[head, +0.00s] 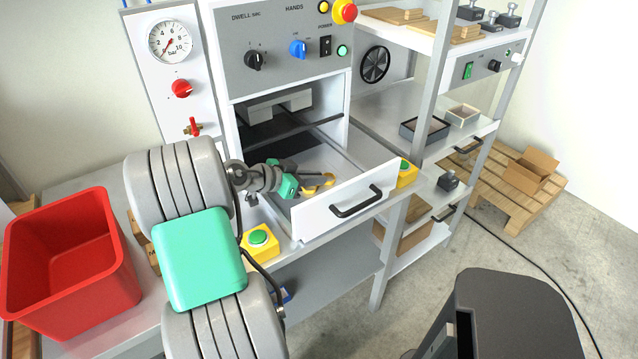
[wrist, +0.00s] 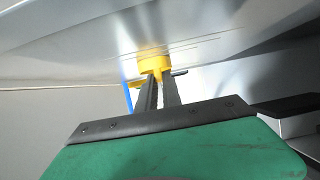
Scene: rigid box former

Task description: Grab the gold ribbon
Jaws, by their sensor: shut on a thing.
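The gold ribbon (head: 313,189) is a small yellow roll inside the open white drawer (head: 352,200), seen partly behind my gripper in the head view. It also shows in the wrist view (wrist: 153,61) as a yellow piece at the ends of the dark fingers. My gripper (head: 322,180) reaches into the drawer from the left and is shut on the ribbon. In the wrist view my gripper's fingers (wrist: 161,80) are close together at the ribbon. The fingers hide part of the ribbon. I cannot tell whether the ribbon touches the drawer floor.
The drawer front with its black handle (head: 356,201) stands close to the right of my gripper. Yellow boxes with green buttons (head: 260,243) sit on both sides of the drawer. The machine opening (head: 285,110) is behind. A red bin (head: 70,262) stands at the left.

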